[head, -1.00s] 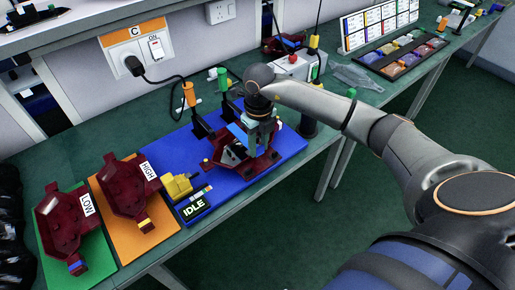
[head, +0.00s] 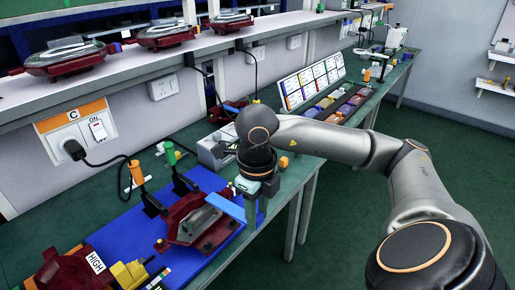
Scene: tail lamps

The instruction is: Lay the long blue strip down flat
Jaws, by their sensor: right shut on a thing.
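The long light-blue strip (head: 222,206) is in my right gripper (head: 251,203). The gripper points down and is shut on the strip near its right end. The strip sticks out to the left, over the right part of a dark red lamp housing (head: 187,222). I cannot tell whether the strip touches the housing. Part of it is hidden by the fingers. The housing sits on a blue mat (head: 128,229) on the green bench, with a grey piece in it. My left gripper is not in view.
Clamps with an orange handle (head: 136,172) and a green handle (head: 170,153) stand behind the housing. A grey box (head: 215,150) is behind my gripper. A yellow block (head: 129,274) lies at the front left. The bench's front edge is close to the gripper.

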